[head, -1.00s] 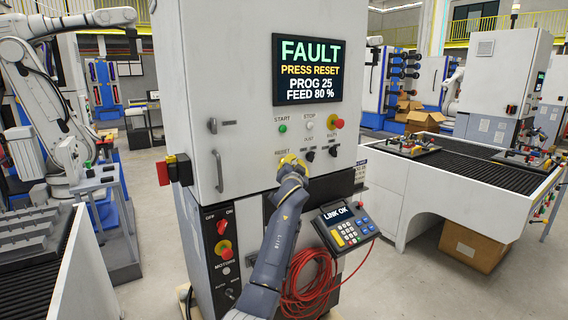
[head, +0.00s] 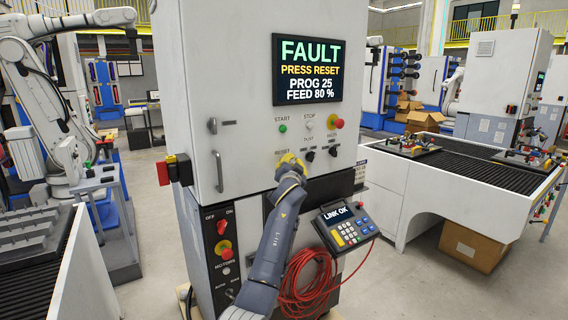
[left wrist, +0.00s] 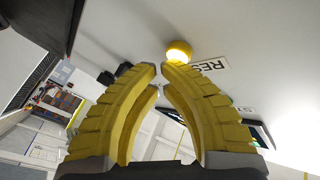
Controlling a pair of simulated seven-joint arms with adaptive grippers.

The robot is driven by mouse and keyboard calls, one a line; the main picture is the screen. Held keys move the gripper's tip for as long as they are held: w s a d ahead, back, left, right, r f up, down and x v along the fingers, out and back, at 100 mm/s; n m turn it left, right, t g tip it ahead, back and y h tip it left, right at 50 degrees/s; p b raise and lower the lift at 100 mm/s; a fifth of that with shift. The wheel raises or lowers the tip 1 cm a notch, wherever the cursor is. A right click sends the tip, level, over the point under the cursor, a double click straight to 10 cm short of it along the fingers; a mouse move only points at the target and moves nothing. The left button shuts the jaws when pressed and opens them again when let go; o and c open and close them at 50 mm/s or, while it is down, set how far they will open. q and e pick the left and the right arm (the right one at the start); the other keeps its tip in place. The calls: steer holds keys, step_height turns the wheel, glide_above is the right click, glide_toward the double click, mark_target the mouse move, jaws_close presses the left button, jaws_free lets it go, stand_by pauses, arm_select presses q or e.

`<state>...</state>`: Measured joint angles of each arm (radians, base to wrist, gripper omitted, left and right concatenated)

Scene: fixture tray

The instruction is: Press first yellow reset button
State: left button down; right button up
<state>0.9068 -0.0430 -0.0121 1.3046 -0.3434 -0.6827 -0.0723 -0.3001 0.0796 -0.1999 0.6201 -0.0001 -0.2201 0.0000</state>
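The yellow reset button (left wrist: 179,50) shows in the left wrist view on the white panel, beside its RESET label (left wrist: 209,66). My left gripper (left wrist: 159,66) has its curved yellow fingers drawn together, with only a thin gap at the tips and nothing held. The tips point at the button and lie just short of it in that picture; I cannot tell whether they touch. In the head view, my left gripper (head: 287,159) is at the panel under the RESET label (head: 281,152) and hides the button. The screen (head: 307,69) reads FAULT, PRESS RESET. My right gripper is not in view.
Right of my gripper are dark knobs (head: 309,156). A keypad pendant (head: 346,226) and coiled red cable (head: 305,284) sit below right.

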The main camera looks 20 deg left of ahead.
arm_select(q)
steer(key=shift+w+a, duration=0.25)
steer(key=shift+a, duration=0.05)
stand_by(0.5)
steer(key=shift+d, duration=0.1)
stand_by(0.4)
steer(key=shift+s+d, duration=0.6)
steer(key=s+d, duration=0.1)
steer(key=d, duration=0.1)
steer(key=s+d, duration=0.2)
stand_by(0.5)
stand_by(0.6)
